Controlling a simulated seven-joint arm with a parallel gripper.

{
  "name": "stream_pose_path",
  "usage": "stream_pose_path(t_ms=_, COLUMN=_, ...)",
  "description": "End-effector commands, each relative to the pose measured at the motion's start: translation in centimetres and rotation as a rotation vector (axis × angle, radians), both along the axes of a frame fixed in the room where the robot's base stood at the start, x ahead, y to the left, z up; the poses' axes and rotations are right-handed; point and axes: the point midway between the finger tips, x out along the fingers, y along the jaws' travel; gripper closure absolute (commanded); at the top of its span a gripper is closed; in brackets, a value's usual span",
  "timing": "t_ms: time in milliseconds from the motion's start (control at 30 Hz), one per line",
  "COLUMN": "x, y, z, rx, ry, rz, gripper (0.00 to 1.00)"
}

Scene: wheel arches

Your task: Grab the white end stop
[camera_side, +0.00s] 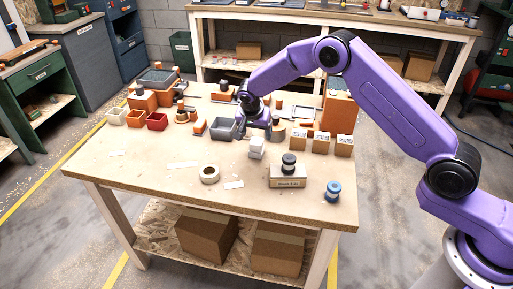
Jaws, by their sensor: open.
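A small white blocky piece (256,147), the likeliest white end stop, stands near the middle of the wooden table. My gripper (257,131) is low over the table, just behind this piece in the picture. The gripper is open, with nothing clearly between its fingers. The fingertips are small and dark here, and I cannot tell whether they touch anything. A grey bin (223,129) is just left of the gripper.
The table (120,170) holds a tape roll (209,174), a labelled box (287,178) with a dark-topped jar, and a blue-capped jar (333,191) at front. Orange parts and small bins (157,122) crowd the back. Small boxes (321,143) stand right. The front left is mostly clear.

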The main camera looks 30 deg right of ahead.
Motion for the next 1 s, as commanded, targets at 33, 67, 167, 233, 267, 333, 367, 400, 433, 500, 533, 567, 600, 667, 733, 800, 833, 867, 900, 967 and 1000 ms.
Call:
stream_pose_path(t_ms=33, x=0.1, y=-0.1, z=-0.4, rx=0.000, ry=0.000, rz=-0.001, gripper=0.23)
stream_pose_path(t_ms=67, x=0.1, y=-0.2, z=-0.5, rx=0.000, ry=0.000, rz=-0.001, gripper=0.23)
stream_pose_path(t_ms=167, x=0.2, y=-0.3, z=-0.9, rx=0.000, ry=0.000, rz=-0.001, gripper=0.23)
stream_pose_path(t_ms=233, x=0.4, y=-0.4, z=-1.6, rx=-0.001, ry=0.003, rz=-0.001, gripper=0.23)
stream_pose_path(t_ms=267, x=0.5, y=-0.4, z=-1.9, rx=-0.001, ry=0.003, rz=-0.001, gripper=0.23)
stream_pose_path(t_ms=333, x=0.7, y=-0.5, z=-2.9, rx=0.000, ry=0.003, rz=-0.001, gripper=0.23)
stream_pose_path(t_ms=367, x=0.8, y=-0.6, z=-3.3, rx=-0.001, ry=0.002, rz=-0.001, gripper=0.23)
stream_pose_path(t_ms=400, x=0.9, y=-0.6, z=-3.9, rx=-0.001, ry=0.002, rz=-0.001, gripper=0.23)
stream_pose_path(t_ms=433, x=1.1, y=-0.8, z=-4.2, rx=-0.001, ry=0.002, rz=-0.001, gripper=0.23)
stream_pose_path(t_ms=500, x=1.3, y=-1.0, z=-4.9, rx=-0.001, ry=0.002, rz=-0.001, gripper=0.23)
stream_pose_path(t_ms=533, x=1.4, y=-1.0, z=-5.1, rx=0.000, ry=0.001, rz=0.000, gripper=0.23)
stream_pose_path(t_ms=567, x=1.4, y=-1.1, z=-5.3, rx=0.000, ry=0.001, rz=0.001, gripper=0.23)
stream_pose_path(t_ms=600, x=1.4, y=-1.1, z=-5.5, rx=0.000, ry=0.001, rz=0.001, gripper=0.23)
stream_pose_path(t_ms=667, x=1.5, y=-1.2, z=-5.6, rx=0.000, ry=0.001, rz=0.001, gripper=0.23)
stream_pose_path(t_ms=733, x=1.5, y=-1.2, z=-5.6, rx=0.001, ry=0.000, rz=0.001, gripper=0.23)
stream_pose_path(t_ms=800, x=1.5, y=-1.2, z=-5.6, rx=0.001, ry=0.000, rz=0.001, gripper=0.23)
stream_pose_path(t_ms=833, x=1.5, y=-1.2, z=-5.6, rx=0.001, ry=0.000, rz=0.001, gripper=0.23)
stream_pose_path(t_ms=867, x=1.5, y=-1.2, z=-5.6, rx=0.001, ry=0.000, rz=0.001, gripper=0.23)
stream_pose_path(t_ms=900, x=1.5, y=-1.2, z=-5.6, rx=0.001, ry=0.000, rz=0.001, gripper=0.36)
stream_pose_path(t_ms=967, x=1.5, y=-1.1, z=-5.6, rx=0.001, ry=0.000, rz=0.000, gripper=0.56)
stream_pose_path(t_ms=1000, x=1.5, y=-1.1, z=-5.6, rx=0.001, ry=0.000, rz=0.000, gripper=0.69)
